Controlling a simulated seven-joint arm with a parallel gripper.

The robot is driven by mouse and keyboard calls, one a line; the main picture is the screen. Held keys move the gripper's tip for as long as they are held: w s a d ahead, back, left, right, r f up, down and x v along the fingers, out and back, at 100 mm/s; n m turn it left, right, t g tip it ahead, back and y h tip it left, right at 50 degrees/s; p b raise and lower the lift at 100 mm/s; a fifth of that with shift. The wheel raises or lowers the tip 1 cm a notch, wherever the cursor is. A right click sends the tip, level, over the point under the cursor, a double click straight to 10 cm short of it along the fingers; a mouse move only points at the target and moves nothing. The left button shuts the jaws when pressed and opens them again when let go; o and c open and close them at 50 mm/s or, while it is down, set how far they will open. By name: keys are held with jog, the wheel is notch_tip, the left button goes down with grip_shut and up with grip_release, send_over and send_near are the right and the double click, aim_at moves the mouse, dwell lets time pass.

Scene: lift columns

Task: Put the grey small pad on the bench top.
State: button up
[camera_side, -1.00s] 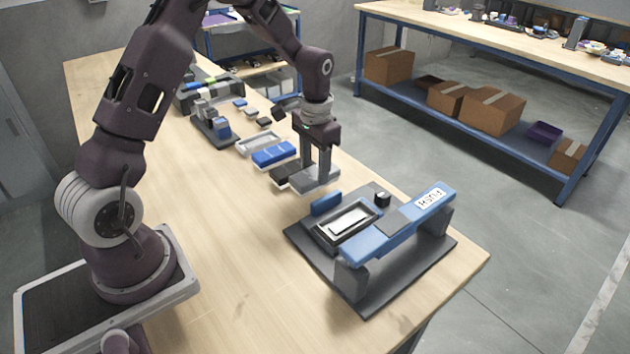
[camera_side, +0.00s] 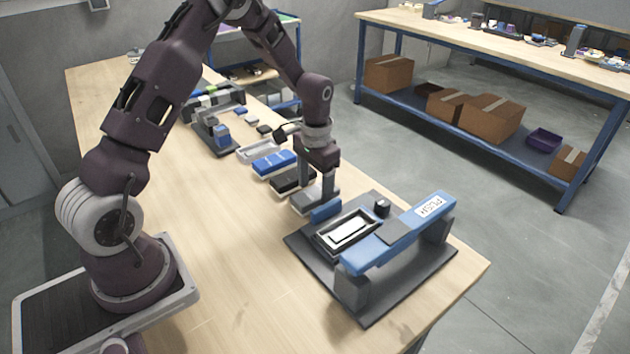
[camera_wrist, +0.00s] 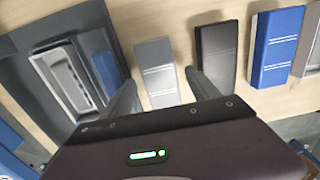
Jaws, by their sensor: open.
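The grey small pad (camera_side: 302,203) lies on the wooden bench top (camera_side: 220,270), beside the dark fixture and at the near end of a row of pads. In the wrist view, the grey pad (camera_wrist: 158,72) shows between my two spread fingers. My gripper (camera_side: 325,190) is low over the pad in the side view, partly hiding it. In the wrist view, my gripper (camera_wrist: 162,88) is open, with a finger on each side of the pad. I cannot tell whether the fingers touch it.
A black pad (camera_side: 290,181) and a blue pad (camera_side: 275,162) lie in the row behind. The bench's near left is clear.

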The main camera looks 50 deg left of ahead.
aim_at(316, 193)
notch_tip(316, 193, up, 12)
jog(key=s+d+r+t, duration=0.3)
jog(key=s+d+r, duration=0.4)
jog(key=s+r, duration=0.45)
jog(key=s+d+t, duration=0.1)
jog(key=s+d, duration=0.1)
jog(key=s, duration=0.5)
jog(key=s+d+t, duration=0.1)
jog(key=s+d, duration=0.2)
jog(key=s, duration=0.4)
jog(key=shift+s+r+t, duration=0.15)
jog(key=shift+r+t, duration=0.05)
jog(key=shift+t, duration=0.2)
